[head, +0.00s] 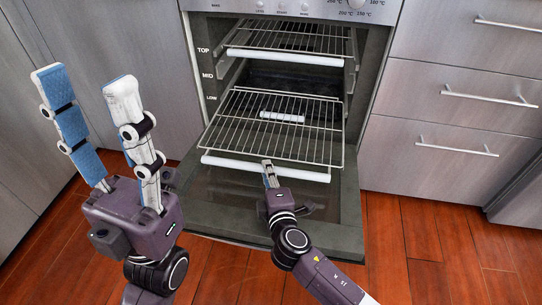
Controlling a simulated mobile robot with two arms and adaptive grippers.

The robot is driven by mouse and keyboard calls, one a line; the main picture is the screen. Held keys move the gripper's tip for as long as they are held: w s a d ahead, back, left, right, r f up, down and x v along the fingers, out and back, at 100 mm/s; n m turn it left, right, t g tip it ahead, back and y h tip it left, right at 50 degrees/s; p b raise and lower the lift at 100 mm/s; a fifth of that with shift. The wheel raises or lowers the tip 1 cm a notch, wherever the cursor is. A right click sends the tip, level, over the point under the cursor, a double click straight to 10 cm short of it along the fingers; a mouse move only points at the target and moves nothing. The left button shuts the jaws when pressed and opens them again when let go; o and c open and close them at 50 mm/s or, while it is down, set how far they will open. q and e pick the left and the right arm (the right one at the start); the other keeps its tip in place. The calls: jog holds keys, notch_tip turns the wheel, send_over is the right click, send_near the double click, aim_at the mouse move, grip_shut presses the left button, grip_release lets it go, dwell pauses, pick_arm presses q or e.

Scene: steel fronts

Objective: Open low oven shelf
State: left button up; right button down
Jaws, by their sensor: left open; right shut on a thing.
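The oven (368,75) stands open, its door (330,213) folded down flat. A wire shelf (268,125) at the low level is slid well out over the door, with a white bar handle (230,163) along its front. My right gripper (268,168) is at the middle of this handle and shut on it; the fingers hide part of the bar and only one finger shows clearly. My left gripper (88,92) is raised at the left, its two long finger pads wide apart and empty.
The upper wire shelf (288,38) sits inside the oven with its own white handle (285,57). Another short white bar (282,117) shows through the low shelf's wires. Steel drawers (455,115) stand at the right, cabinet fronts at the left. The wooden floor (415,245) is clear.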

jog(key=shift+s+a, duration=0.15)
jog(key=shift+s, duration=0.75)
jog(key=shift+s+a, duration=0.15)
jog(key=shift+s, duration=0.7)
jog(key=c, duration=1.8)
grip_release()
jog(key=shift+o, duration=0.2)
jog(key=v, duration=1.2)
jog(key=shift+a, duration=0.1)
